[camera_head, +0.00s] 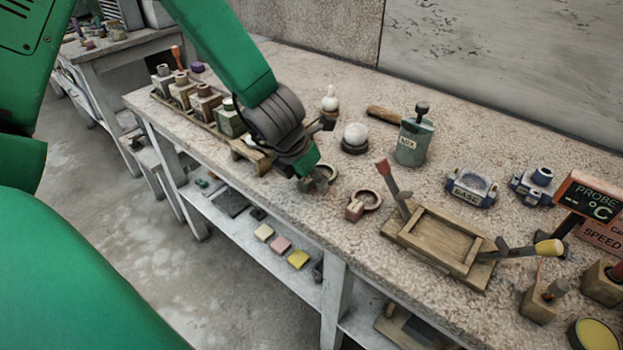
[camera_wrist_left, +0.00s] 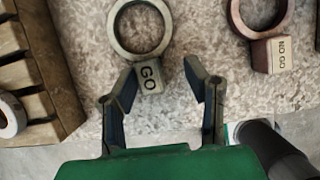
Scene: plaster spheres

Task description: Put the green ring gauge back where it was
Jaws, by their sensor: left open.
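The green ring gauge (camera_head: 329,174), a grey-green ring with a handle block marked GO, lies flat on the stone worktop. In the left wrist view the gauge (camera_wrist_left: 149,76) has its ring pointing away from me and its block towards me. My left gripper (camera_head: 312,172) is at the gauge and partly hides it in the head view. In the left wrist view the open fingers (camera_wrist_left: 160,72) stand on either side of the GO block, with gaps between. My right gripper is not in view.
The reddish NO GO ring gauge (camera_head: 357,209) lies just right of the green one. A slatted wooden rack (camera_wrist_left: 38,72) is close on the left. A white sphere (camera_head: 355,134) on a dark base stands behind. A wooden tray (camera_head: 437,240) lies to the right.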

